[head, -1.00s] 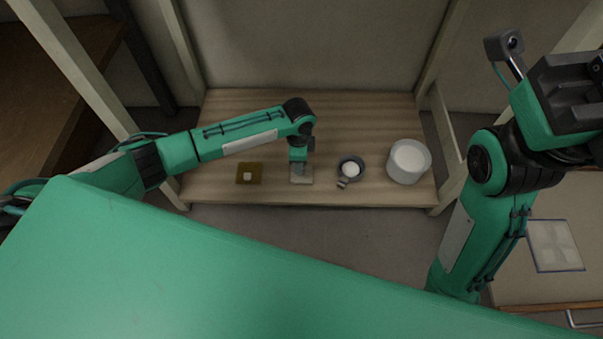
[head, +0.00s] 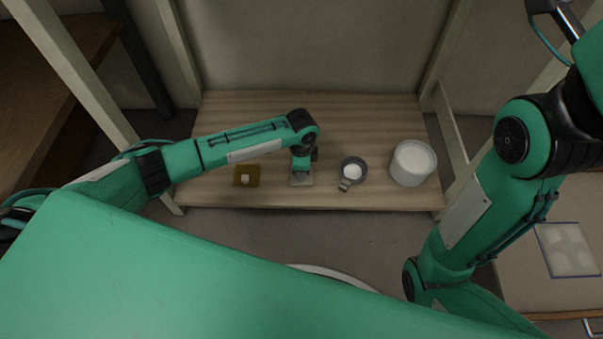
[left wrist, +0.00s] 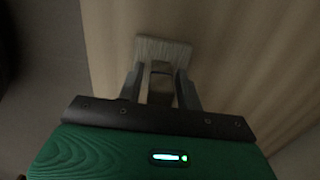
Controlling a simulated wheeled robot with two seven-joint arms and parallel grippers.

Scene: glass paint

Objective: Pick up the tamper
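A pale grey block-like thing (head: 301,180) lies near the front edge of the wooden shelf, below my left gripper (head: 302,169); I take it for the tamper. The left wrist view shows its pale, ridged flat part (left wrist: 163,48) just beyond the fingertips. My left gripper's fingers (left wrist: 161,82) stand apart, pointing down, with a narrow upright part of the thing between them. I cannot tell whether they press on it. My right gripper is out of view; only the right arm shows at the right.
On the shelf (head: 360,110), an olive square (head: 239,181) with a small pale block lies left of the gripper. A dark cup with white contents (head: 344,176) and a white tub (head: 413,164) stand to its right. The back of the shelf is clear.

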